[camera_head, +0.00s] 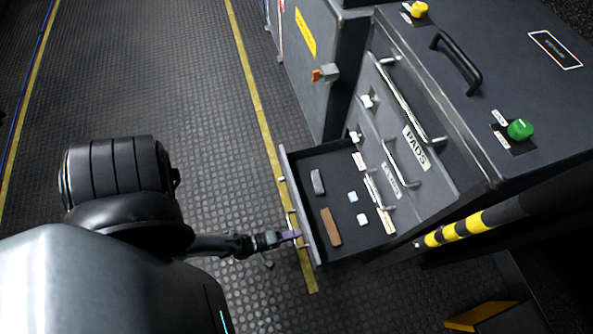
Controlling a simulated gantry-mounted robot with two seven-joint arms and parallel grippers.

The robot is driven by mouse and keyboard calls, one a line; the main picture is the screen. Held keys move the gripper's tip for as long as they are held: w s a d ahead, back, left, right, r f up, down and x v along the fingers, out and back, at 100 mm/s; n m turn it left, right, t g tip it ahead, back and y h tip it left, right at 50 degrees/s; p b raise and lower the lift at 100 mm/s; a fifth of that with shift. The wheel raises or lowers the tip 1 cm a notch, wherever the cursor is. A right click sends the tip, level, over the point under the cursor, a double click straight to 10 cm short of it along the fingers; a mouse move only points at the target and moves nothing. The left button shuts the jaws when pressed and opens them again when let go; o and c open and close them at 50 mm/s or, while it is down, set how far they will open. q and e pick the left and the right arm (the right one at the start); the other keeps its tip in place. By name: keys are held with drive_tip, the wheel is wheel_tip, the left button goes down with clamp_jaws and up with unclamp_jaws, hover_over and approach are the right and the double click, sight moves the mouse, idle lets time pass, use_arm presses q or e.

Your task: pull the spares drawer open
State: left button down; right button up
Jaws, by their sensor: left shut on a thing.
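A dark drawer (317,252) low in the grey cabinet stands pulled out well toward the left. Its front faces away from me, so I cannot read a label on it. Inside lie a grey block, a brown block and small pale and blue pieces. My left gripper (291,235) is at the outer side of the drawer front, shut on the handle (292,222) there. My right gripper is out of view.
Closed drawers above carry bar handles, one labelled PADS (416,146). The cabinet top has a black handle (456,62), a green knob (520,129) and a yellow knob (419,9). A cabinet door (322,60) stands behind. The floor (190,90) at left is clear.

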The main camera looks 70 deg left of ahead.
use_arm(q)
drive_tip(key=shift+s+r, duration=0.1)
drive_tip(key=shift+s, duration=0.1)
drive_tip(key=c, duration=1.2)
unclamp_jaws()
drive_tip(key=shift+d, duration=0.1)
drive_tip(key=shift+c, duration=0.2)
drive_tip(key=p+v, duration=0.2)
drive_tip(key=v, duration=0.8)
drive_tip(key=shift+s+p, duration=0.3)
drive_tip(key=shift+s, duration=0.05)
drive_tip(key=shift+r, duration=0.1)
